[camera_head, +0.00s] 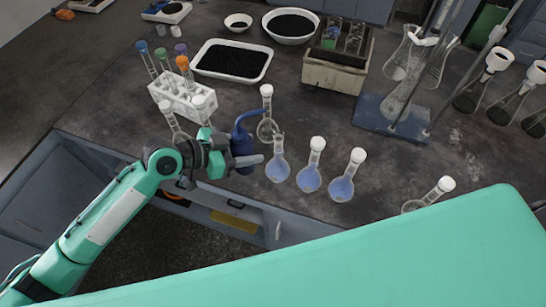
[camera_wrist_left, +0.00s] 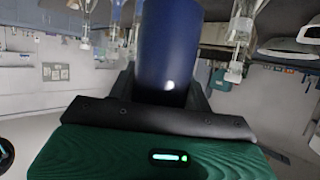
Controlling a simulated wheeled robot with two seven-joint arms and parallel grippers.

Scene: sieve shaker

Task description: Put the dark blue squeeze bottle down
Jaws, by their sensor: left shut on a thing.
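The dark blue squeeze bottle (camera_head: 241,143) has a bent spout at its top and stands upright near the front edge of the bench, in the head view. My left gripper (camera_head: 240,161) is shut on its body, one grey finger showing in front. I cannot tell whether its base touches the bench. In the left wrist view the blue bottle (camera_wrist_left: 168,45) fills the space between the fingers, and my left gripper (camera_wrist_left: 160,100) hides its end. My right gripper is not in view.
Volumetric flasks with blue liquid (camera_head: 310,177) stand just right of the bottle. A clear stoppered flask (camera_head: 267,125) is close behind it. A white rack (camera_head: 183,100) with tubes stands behind left. A black-filled tray (camera_head: 232,62) lies farther back. Dark bench (camera_head: 310,115) is bare behind the flasks.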

